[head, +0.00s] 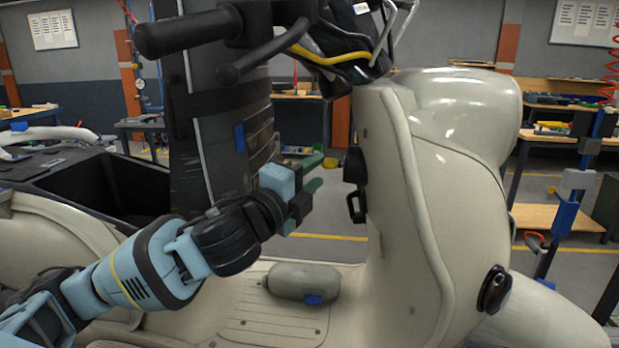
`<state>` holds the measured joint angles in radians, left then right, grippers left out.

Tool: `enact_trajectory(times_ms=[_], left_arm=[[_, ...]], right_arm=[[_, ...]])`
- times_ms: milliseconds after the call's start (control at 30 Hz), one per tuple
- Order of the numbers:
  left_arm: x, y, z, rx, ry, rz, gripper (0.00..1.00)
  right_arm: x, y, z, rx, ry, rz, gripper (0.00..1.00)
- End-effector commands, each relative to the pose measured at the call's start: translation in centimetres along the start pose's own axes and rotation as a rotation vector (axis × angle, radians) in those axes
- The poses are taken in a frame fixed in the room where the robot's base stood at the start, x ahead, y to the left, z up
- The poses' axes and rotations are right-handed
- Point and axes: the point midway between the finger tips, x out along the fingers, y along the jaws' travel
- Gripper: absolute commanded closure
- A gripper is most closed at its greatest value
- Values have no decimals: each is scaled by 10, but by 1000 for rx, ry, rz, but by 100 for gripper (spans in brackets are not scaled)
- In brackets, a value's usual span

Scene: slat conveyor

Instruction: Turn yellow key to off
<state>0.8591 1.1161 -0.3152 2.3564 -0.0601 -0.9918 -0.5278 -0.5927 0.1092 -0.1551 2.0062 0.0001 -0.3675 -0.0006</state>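A cream scooter body (395,200) fills the middle and right of the head view. A black fitting (354,166) sits on the rear face of its front shield, with a black hook-like part (357,207) below it. I cannot make out a yellow key; it may be hidden or too small to see. My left gripper (316,174) is just left of the black fitting and points toward it, with a small gap between them. Its two green fingers are apart, with nothing visible between them. My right gripper is not in view.
A black handlebar grip (185,33) and lever (262,56) are above my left arm. A dark upright panel (215,130) stands behind the arm. A grey rounded object (304,281) lies on the scooter's footboard (262,318). Workbenches (565,105) stand in the background.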

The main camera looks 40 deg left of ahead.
Motion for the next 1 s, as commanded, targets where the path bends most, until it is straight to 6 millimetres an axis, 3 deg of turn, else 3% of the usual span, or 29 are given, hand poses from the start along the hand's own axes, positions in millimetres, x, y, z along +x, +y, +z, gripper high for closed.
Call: enact_trajectory(times_ms=[300,500,867,1000], left_arm=[[45,-4,0,-3,-1,-4,65],[62,-2,0,-1,0,-2,65],[67,0,0,0,1,0,65],[67,0,0,0,1,0,80]], right_arm=[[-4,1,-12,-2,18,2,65],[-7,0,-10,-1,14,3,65],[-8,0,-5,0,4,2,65],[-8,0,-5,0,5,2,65]])
